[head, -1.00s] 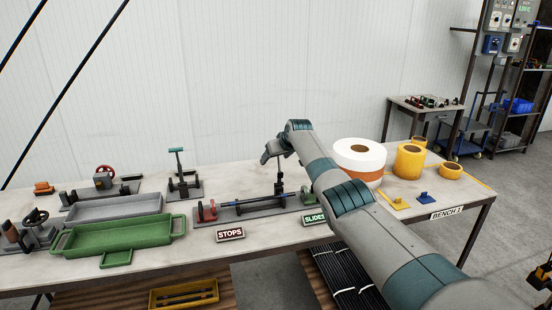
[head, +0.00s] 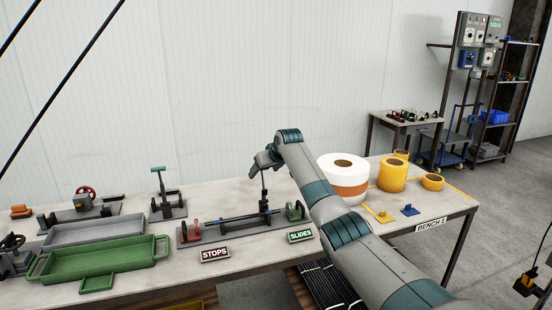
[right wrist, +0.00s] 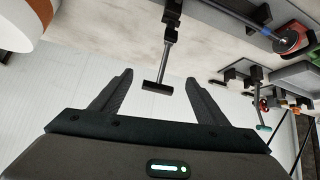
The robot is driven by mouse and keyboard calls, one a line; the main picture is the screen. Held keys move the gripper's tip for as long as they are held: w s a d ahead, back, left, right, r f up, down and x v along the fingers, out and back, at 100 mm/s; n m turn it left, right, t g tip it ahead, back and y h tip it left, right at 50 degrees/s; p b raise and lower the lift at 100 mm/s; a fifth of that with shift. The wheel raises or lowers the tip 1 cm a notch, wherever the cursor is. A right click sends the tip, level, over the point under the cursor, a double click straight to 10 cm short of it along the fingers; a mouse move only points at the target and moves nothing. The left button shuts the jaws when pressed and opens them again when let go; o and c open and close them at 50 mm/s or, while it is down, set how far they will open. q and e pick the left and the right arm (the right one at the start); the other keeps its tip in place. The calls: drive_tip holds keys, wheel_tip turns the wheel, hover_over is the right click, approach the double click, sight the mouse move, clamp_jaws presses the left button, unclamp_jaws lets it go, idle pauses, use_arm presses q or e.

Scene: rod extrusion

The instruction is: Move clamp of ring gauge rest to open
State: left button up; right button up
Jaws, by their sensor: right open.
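A long fixture (head: 205,236) lies on the bench with a dark rod (head: 225,218) across it, a red upright piece (head: 190,231) at its left and a green one (head: 296,211) at its right. An upright dark lever (head: 264,192) rises from it; no label shows which part is the ring gauge rest. My right gripper (head: 256,170) is open above the lever. In the right wrist view, a black T-shaped handle (right wrist: 156,86) lies in the gap between the open fingers (right wrist: 160,78), apart from both. The left gripper is not in view.
Left of the fixture are a stand with a teal T-handle (head: 158,169), a grey tray (head: 95,231) and a green tray (head: 105,262). Signs STOPS (head: 215,254) and SLIDES (head: 301,236) stand in front. A white-orange roll (head: 343,180) stands close behind my right arm.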

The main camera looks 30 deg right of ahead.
drive_tip(key=b+v, duration=0.3)
drive_tip(key=v, duration=1)
drive_tip(key=shift+b, duration=0.4)
